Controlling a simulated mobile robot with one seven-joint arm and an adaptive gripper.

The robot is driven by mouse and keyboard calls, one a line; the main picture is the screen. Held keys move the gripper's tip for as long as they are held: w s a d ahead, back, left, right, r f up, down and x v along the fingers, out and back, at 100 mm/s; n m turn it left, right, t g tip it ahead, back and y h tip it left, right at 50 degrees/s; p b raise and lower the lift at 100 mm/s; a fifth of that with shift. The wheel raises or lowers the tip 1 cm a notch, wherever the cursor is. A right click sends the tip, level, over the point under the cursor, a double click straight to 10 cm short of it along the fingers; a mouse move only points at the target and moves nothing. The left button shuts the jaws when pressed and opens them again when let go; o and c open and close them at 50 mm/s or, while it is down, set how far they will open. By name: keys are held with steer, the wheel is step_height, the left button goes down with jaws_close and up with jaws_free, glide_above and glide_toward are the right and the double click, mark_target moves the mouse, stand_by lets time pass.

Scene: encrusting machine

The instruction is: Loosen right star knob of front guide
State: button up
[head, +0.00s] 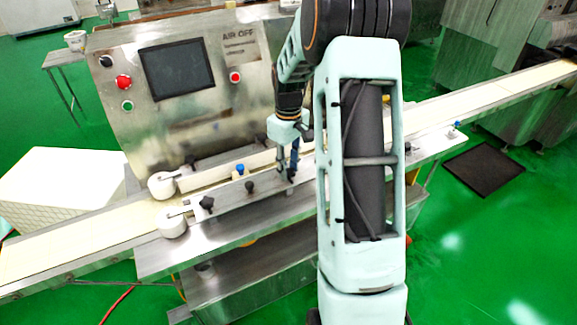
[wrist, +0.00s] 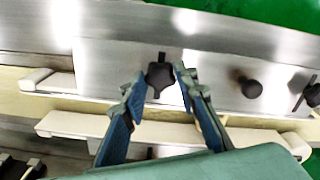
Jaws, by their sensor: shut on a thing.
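The front guide (head: 228,205) is a long metal rail beside the belt in the head view; it also shows in the wrist view (wrist: 215,95). The black right star knob (wrist: 160,76) stands on the guide, between my fingertips in the wrist view. My gripper (head: 288,174), with blue fingers, reaches down onto it and is shut on it; the fingertips (wrist: 159,78) sit on either side of the knob. In the head view the knob is mostly hidden by the fingers.
A round black knob (wrist: 250,88) and another star knob (wrist: 312,93) stand farther along the guide. The rear guide (head: 215,170), white rollers (head: 172,222) and conveyor belt (head: 60,245) lie close by. The machine panel (head: 180,70) rises behind.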

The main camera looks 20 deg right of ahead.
steer(key=shift+w, duration=0.1)
steer(key=o, duration=1.2)
steer(key=shift+c, duration=0.2)
step_height(320, 180, up, 12)
